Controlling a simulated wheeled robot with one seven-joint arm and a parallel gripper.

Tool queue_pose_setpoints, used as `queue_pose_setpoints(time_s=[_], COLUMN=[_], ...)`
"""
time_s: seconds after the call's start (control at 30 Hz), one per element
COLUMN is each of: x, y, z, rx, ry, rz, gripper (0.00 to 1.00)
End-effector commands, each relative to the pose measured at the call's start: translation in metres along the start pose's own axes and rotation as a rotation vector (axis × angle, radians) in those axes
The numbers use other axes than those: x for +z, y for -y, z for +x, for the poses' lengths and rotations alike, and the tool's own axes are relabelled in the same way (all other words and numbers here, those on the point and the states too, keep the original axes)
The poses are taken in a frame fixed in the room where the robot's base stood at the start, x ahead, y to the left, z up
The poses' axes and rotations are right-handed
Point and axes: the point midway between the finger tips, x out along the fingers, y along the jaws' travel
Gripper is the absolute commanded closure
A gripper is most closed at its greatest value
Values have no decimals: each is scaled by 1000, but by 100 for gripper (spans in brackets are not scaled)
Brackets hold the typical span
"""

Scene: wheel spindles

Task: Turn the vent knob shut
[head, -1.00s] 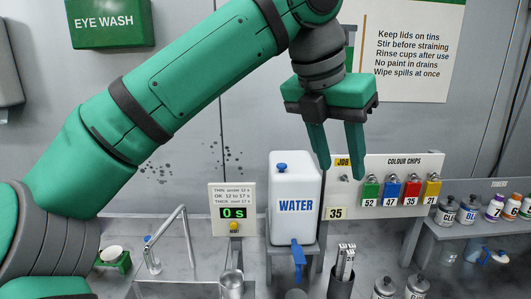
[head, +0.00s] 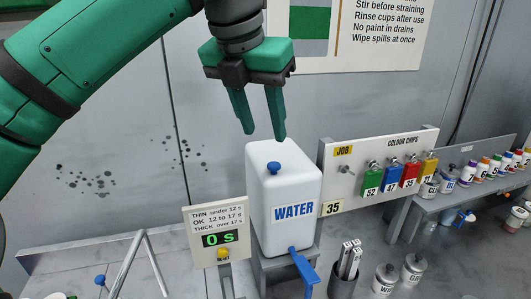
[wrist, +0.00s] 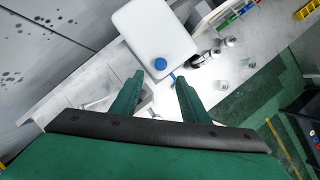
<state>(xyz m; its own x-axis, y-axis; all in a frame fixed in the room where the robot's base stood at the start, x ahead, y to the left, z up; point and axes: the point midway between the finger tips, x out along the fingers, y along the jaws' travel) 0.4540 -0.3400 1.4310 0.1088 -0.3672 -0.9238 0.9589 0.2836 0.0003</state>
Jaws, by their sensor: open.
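The vent knob (head: 273,167) is a small blue knob on top of the white water container (head: 290,190), which is labelled WATER. It also shows in the wrist view (wrist: 160,64), just beyond and between the fingertips. My gripper (head: 262,137) is open and empty, its fingers pointing down above the container's top, apart from the knob. In the wrist view my gripper (wrist: 158,88) shows both fingers with a clear gap between them. A blue tap (head: 304,268) sits low on the container's front. Whether the vent is open cannot be told.
A timer panel (head: 217,238) reading 0 s stands left of the container. A colour chip board (head: 380,170) with several coloured tags is on the right. Tools stand in a holder (head: 346,265) in front. Several bottles (head: 490,167) line a shelf at the far right.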

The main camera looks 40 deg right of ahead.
Motion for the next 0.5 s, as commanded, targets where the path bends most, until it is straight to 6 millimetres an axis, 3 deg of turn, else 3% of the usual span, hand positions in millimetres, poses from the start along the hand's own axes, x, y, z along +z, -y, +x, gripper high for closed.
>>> queue_pose_setpoints(time_s=[0.3,0.5], x=[0,2], y=[0,5], z=[57,82], rx=[-2,-6], ry=[0,-1], rz=[1,10], gripper=[59,59])
